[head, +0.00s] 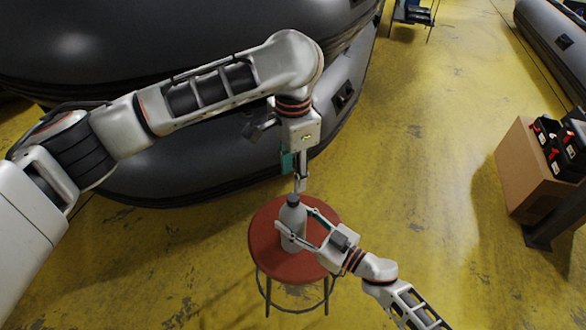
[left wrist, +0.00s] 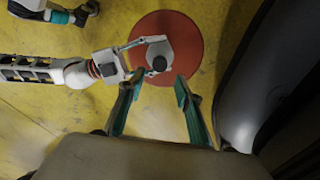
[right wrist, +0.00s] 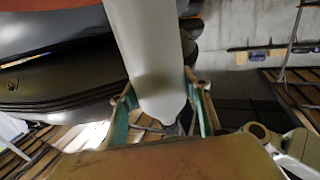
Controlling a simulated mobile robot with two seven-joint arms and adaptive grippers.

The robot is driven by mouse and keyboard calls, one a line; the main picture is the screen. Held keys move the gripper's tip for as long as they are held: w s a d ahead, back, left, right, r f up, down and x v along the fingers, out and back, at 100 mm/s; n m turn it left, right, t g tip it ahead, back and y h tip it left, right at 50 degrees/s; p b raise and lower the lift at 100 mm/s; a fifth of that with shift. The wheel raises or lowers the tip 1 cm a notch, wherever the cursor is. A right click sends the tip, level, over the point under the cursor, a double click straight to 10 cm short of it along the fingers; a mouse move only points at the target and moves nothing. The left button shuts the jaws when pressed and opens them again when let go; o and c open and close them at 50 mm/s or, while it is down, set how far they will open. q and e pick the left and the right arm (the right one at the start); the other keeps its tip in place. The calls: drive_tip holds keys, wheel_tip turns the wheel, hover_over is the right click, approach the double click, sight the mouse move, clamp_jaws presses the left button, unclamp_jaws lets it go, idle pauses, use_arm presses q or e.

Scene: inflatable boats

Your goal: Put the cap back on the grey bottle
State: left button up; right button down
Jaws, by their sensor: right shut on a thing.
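The grey bottle (head: 292,224) stands upright on a round red stool (head: 266,262). A dark cap (head: 293,199) shows at the top of its neck; I cannot tell how firmly it sits. In the left wrist view the cap (left wrist: 159,63) is a dark disc on the bottle's top. My right gripper (head: 295,223) is shut around the bottle's body from the right side. The bottle (right wrist: 152,60) fills the middle of the right wrist view between the fingers. My left gripper (head: 300,186) points down just above the cap. Its fingers (left wrist: 158,82) are apart, with nothing between them.
A large dark inflatable boat (head: 200,165) lies behind the stool on the left. A cardboard box (head: 530,170) with black and red items stands at the right. The yellow floor (head: 420,150) between them is clear.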

sight(293, 197)
use_arm(q)
wheel_tip(293, 197, down, 7)
drive_tip(key=shift+f, duration=0.2)
idle(0.4)
clamp_jaws()
drive_tip(key=m, duration=1.1)
drive_tip(key=shift+m, duration=0.3)
drive_tip(key=shift+o, duration=0.9)
unclamp_jaws()
